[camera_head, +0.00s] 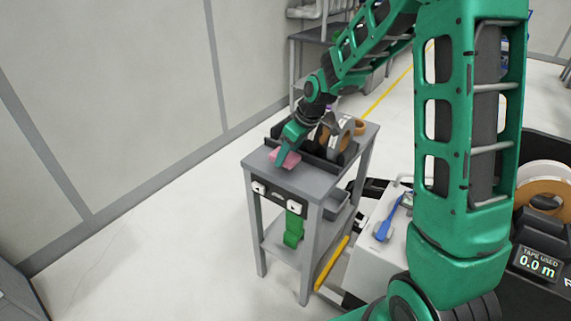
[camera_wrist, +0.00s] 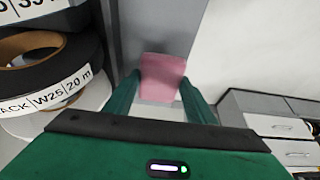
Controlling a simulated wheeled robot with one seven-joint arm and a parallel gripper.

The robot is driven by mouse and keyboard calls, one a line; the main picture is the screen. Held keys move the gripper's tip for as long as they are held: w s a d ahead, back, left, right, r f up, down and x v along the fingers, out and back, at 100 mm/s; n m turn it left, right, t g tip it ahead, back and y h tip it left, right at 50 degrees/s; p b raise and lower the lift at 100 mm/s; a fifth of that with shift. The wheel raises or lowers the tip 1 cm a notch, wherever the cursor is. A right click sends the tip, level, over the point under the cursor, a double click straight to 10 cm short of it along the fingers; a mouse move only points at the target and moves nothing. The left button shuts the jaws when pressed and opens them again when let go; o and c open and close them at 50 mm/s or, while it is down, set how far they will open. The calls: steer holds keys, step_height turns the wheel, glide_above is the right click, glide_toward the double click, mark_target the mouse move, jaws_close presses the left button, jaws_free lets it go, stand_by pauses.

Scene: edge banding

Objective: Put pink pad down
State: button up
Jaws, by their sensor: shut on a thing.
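The pink pad (camera_head: 286,159) is at the front left part of the grey cart top (camera_head: 290,180) in the head view. It also shows in the wrist view (camera_wrist: 162,76), between the two green fingers. My gripper (camera_head: 281,154) points down at the cart top and is shut on the pad. In the wrist view my gripper (camera_wrist: 160,98) has one finger on each side of the pad. Whether the pad's underside touches the cart top, I cannot tell.
Tape rolls (camera_head: 342,130) stand in a dark rack behind the pad; labelled rolls (camera_wrist: 45,68) fill the wrist view's left. A green item (camera_head: 293,228) hangs at the cart's front. The floor left of the cart is clear.

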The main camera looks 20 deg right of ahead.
steer(key=shift+f, duration=1.9)
steer(key=shift+s+f, duration=0.1)
steer(key=o, duration=1)
steer(key=v, duration=1.2)
steer(key=s+d+r+m+h, duration=0.1)
steer(key=s+d+r+m, duration=0.15)
steer(key=s+d, duration=0.4)
steer(key=s+d+m+g, duration=0.1)
steer(key=s+d+m, duration=0.1)
steer(key=s, duration=0.7)
steer(key=s+d+m+g+h, duration=0.1)
steer(key=s+m, duration=0.4)
steer(key=s, duration=0.5)
steer(key=s+d+m+g, duration=0.1)
steer(key=s+d+m, duration=0.3)
steer(key=s, duration=0.5)
steer(key=shift+s+r+g, duration=0.1)
steer(key=shift+s+g, duration=0.15)
steer(key=shift+g, duration=0.15)
